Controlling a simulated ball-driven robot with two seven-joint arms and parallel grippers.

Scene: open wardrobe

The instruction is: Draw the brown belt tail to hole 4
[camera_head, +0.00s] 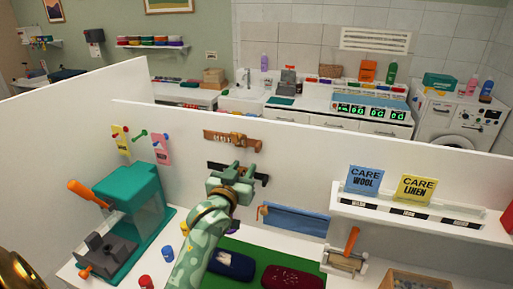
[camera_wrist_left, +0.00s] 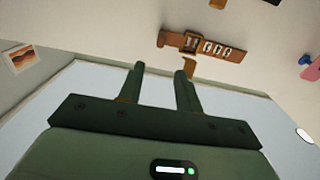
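The brown belt (camera_head: 218,136) is mounted flat on the white panel, with a row of pale marks and a buckle at its right part. In the left wrist view the belt (camera_wrist_left: 233,54) appears upside down, and its tail (camera_wrist_left: 189,68) sticks out by the buckle (camera_wrist_left: 191,42). My left gripper (camera_head: 237,168) is just below the belt in the head view. Its two fingers (camera_wrist_left: 159,75) are apart with nothing between them, and the belt lies beyond their tips. My right gripper is not in view.
A teal press (camera_head: 130,195) with orange handles stands at the left. Yellow and pink cards (camera_head: 161,150) hang on the panel. A blue strip (camera_head: 296,220) hangs at the right, near a shelf (camera_head: 410,212) with care cards.

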